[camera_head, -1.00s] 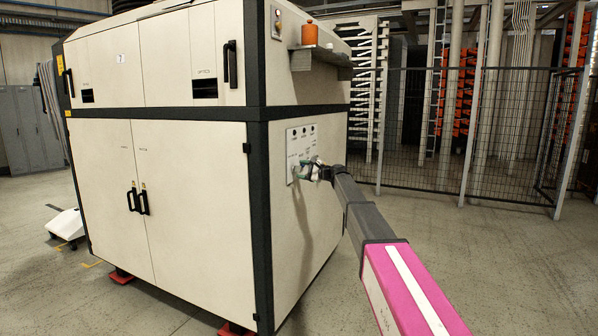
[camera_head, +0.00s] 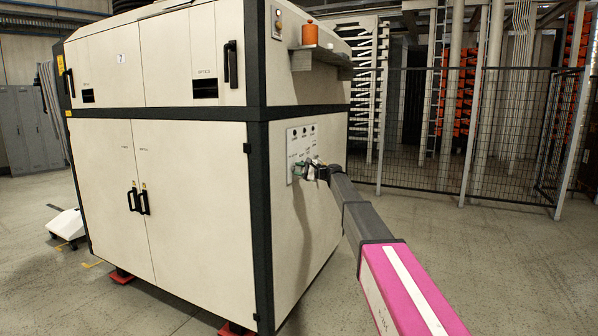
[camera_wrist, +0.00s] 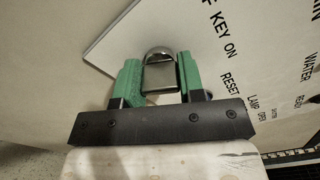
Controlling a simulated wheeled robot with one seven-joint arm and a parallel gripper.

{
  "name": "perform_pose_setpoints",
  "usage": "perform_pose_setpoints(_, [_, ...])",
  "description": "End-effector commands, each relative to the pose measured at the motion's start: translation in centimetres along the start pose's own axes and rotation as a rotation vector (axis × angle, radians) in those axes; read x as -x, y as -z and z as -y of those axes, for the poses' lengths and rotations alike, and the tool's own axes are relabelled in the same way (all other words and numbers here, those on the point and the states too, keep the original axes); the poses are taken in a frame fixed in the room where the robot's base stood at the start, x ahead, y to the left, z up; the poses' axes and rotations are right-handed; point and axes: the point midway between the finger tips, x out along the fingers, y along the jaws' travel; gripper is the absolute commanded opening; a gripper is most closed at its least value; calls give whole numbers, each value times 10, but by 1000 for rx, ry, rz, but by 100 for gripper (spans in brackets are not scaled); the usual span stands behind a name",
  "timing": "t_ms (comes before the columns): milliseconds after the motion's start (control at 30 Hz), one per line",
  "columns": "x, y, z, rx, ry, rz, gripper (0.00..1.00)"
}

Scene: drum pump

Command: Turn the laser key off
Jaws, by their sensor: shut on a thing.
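The laser key (camera_wrist: 160,74) is a metal piece with a rounded top in the wrist view, in front of the white control panel (camera_wrist: 130,37). My gripper (camera_wrist: 158,80) has green fingers, shut on the key from both sides. Printed words beside it read "KEY ON", "RESET", "WATER" and others, tilted in this view. In the head view, my gripper (camera_head: 301,170) is at the lower part of the panel (camera_head: 302,134) on the side of the large cream cabinet (camera_head: 298,220). There the key is too small to make out, and its exact turn angle cannot be told.
A black mesh fence (camera_head: 450,135) stands behind on the right. The floor (camera_head: 500,270) to the right of my arm is clear.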

Motion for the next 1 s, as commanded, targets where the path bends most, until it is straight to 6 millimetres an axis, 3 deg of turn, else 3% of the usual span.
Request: perform_pose_setpoints(1000, [1,0,-2,829,-1,1,12])
